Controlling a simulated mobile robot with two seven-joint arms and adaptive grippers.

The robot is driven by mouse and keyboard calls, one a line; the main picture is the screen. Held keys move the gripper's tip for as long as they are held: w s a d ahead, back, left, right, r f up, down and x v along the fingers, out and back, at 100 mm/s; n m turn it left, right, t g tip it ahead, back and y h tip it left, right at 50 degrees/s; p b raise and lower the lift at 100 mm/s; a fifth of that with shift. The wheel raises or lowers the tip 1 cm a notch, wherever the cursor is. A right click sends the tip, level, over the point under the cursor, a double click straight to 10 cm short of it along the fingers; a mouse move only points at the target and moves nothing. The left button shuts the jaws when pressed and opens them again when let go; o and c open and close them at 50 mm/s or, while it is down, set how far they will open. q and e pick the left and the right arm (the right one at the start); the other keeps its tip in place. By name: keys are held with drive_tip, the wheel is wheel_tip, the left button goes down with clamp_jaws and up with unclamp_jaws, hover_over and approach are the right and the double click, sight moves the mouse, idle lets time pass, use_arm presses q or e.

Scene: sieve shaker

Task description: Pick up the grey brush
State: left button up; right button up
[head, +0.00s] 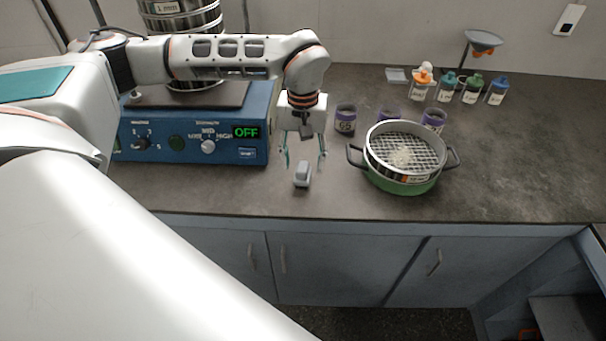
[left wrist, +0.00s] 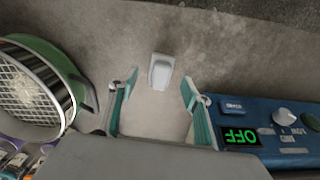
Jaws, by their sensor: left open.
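The grey brush (head: 302,174) lies on the dark counter near its front edge, in front of the shaker's right end. It also shows in the left wrist view (left wrist: 161,71) as a small light grey piece beyond the fingertips. My left gripper (head: 303,155) is open above the counter, pointing down, just behind the brush in the head view. In the left wrist view the brush sits roughly midway between the two teal-padded fingers (left wrist: 160,90), with nothing held. My right gripper does not show.
A blue sieve shaker (head: 190,145) with an OFF display stands close on the left. A green pan with a mesh sieve (head: 403,158) stands on the right. Purple-banded cups (head: 345,119) and several small bottles (head: 445,88) stand behind. The counter's right side is clear.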

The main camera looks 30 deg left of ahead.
sight(303, 166)
use_arm(q)
wheel_tip(303, 166, down, 4)
drive_tip(key=shift+f, duration=0.1)
drive_tip(key=c, duration=1.2)
drive_tip(key=shift+c, duration=0.2)
drive_tip(key=shift+r, duration=0.2)
wheel_tip(303, 166, up, 20)
drive_tip(key=p, duration=0.1)
drive_tip(key=shift+p, duration=0.4)
drive_tip(key=shift+f, duration=0.1)
